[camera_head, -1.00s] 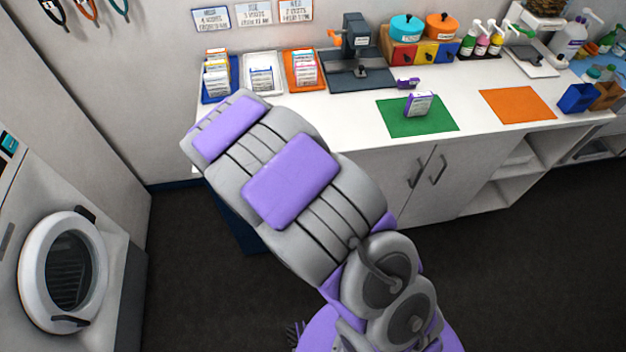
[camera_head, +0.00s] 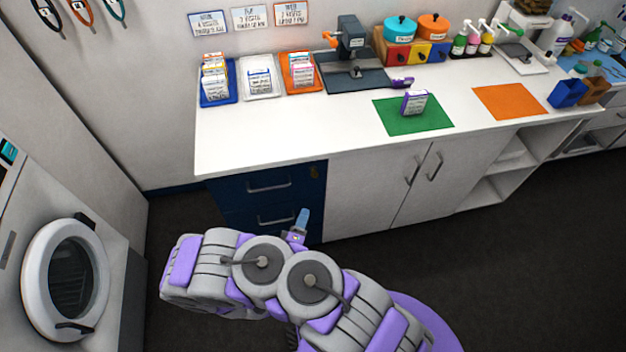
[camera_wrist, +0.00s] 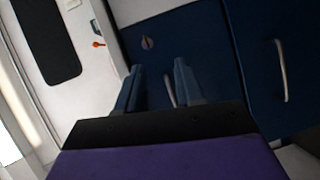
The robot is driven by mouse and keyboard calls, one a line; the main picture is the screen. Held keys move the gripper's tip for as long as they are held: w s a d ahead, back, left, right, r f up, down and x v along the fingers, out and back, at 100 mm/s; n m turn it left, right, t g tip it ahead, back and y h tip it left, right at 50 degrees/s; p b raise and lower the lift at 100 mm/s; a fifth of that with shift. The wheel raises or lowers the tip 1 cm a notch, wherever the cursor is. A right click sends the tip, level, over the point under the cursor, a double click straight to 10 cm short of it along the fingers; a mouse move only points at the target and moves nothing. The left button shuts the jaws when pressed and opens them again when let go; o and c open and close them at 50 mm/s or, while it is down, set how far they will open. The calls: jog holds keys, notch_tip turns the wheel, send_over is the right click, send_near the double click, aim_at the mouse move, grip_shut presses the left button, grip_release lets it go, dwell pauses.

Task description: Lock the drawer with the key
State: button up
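The dark blue drawer unit (camera_head: 235,200) stands under the left end of the white counter. Its upper drawer has a metal handle (camera_head: 268,187) and a small lock (camera_head: 316,172) at the upper right corner. In the wrist view a small round fitting (camera_wrist: 147,42), apparently the lock, is on a blue front. My gripper (camera_head: 301,222) is in front of the lower drawer. In the wrist view its two blue fingers (camera_wrist: 158,85) are apart, with a pale strip behind the gap. A small orange thing (camera_wrist: 98,43) lies against a white surface; I cannot tell whether it is the key.
White cupboard doors (camera_head: 375,190) adjoin the drawers on the right. A washer with a round door (camera_head: 70,278) stands at the left. The counter's front left part (camera_head: 260,135) is clear; trays, a green mat (camera_head: 425,120) and an orange mat (camera_head: 510,101) lie further back and right.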

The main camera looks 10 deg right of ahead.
aim_at(314, 173)
jog(key=w+d+n+t+b, duration=0.1)
jog(key=w+d+b, duration=0.2)
jog(key=w, duration=0.4)
jog(key=w+d+n+t+b, duration=0.1)
jog(key=w+d+b, duration=0.2)
jog(key=w, duration=0.4)
jog(key=shift+d+r, duration=0.35)
jog(key=shift+r, duration=0.1)
dwell(0.3)
jog(key=shift+c, duration=0.5)
grip_shut()
